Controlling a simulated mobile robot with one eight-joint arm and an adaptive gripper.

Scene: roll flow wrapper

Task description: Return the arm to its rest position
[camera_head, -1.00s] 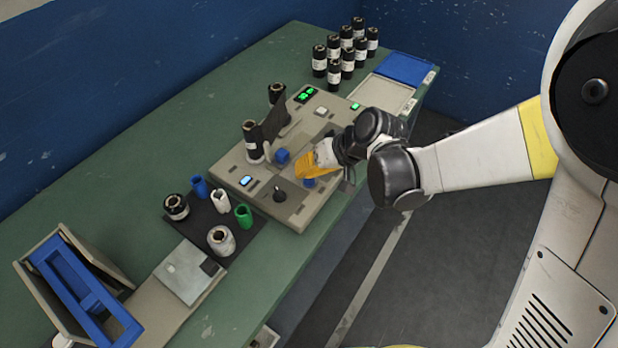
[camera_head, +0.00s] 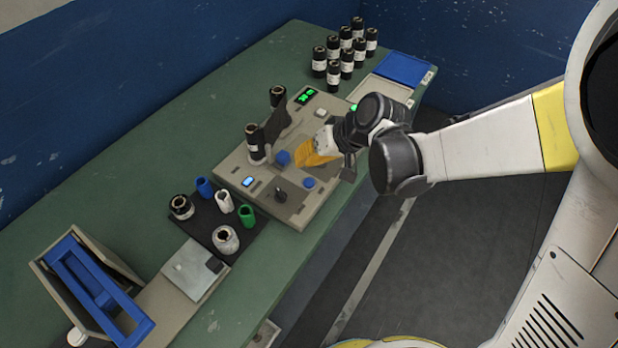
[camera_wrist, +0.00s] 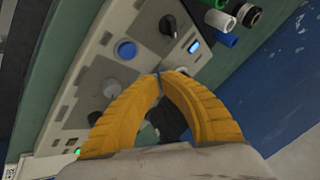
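My gripper (camera_head: 310,152) has yellow fingers and hangs over the right part of the grey wrapping machine (camera_head: 233,166). In the wrist view my gripper (camera_wrist: 159,76) has its two curved fingertips meeting, with nothing seen between them. The machine's panel (camera_wrist: 112,75) lies below the fingers. A blue button (camera_wrist: 126,50), a black knob (camera_wrist: 168,26) and a lit blue display (camera_wrist: 194,46) show beside the fingertips. My arm reaches in from the right in the head view.
Several black rolls (camera_head: 346,60) stand at the back of the green table (camera_head: 130,150). Two black rolls (camera_head: 255,140) stand on the machine. A dark mat (camera_head: 262,222) holds coloured cores. A blue-framed holder (camera_head: 95,290) stands at the lower left. The floor at right is clear.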

